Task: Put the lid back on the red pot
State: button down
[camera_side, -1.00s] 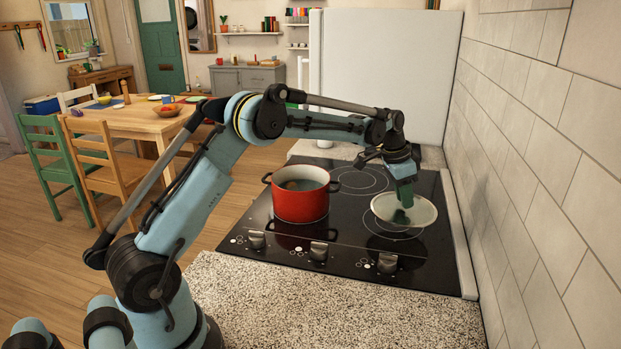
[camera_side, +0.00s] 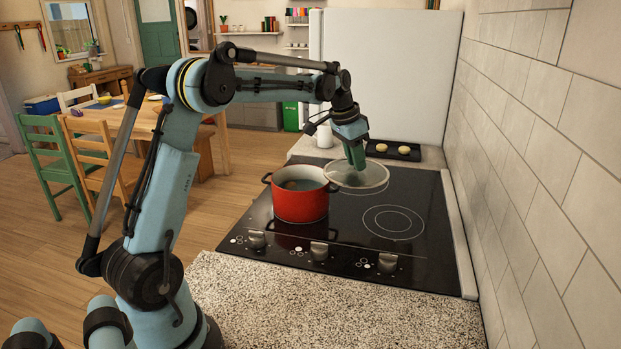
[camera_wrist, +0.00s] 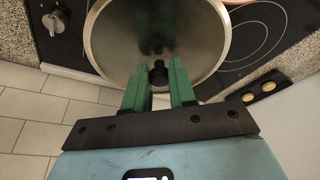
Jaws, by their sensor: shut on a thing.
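The red pot (camera_side: 300,200) stands upright on the black cooktop, left of centre, with its top uncovered. The glass lid (camera_side: 362,176) is a clear disc with a pale metal rim. My gripper (camera_side: 356,166) is shut on the lid's knob and holds the lid up beside the pot's right rim, roughly level. In the wrist view the green fingers of my gripper (camera_wrist: 159,88) sit on both sides of the dark knob (camera_wrist: 158,74), and the lid (camera_wrist: 120,40) fills the upper middle.
The cooktop (camera_side: 340,235) has free burners at the front right. A dark tray (camera_side: 393,151) with two round pale items lies behind it, and a white mug (camera_side: 324,136) stands at the back. A tiled wall (camera_side: 540,150) bounds the right side. Knobs line the front.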

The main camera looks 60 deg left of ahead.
jog(key=s+a+r+n, duration=0.3)
jog(key=s+a, duration=0.6)
jog(key=a, duration=0.3)
notch_tip(320, 180, down, 7)
jog(key=shift+y, duration=0.4)
jog(key=shift+s, duration=0.15)
dwell(1.6)
jog(key=c, duration=0.8)
grip_release()
jog(key=shift+c, duration=0.2)
jog(key=shift+o, duration=0.3)
jog(key=o, duration=0.4)
jog(key=shift+r, duration=0.1)
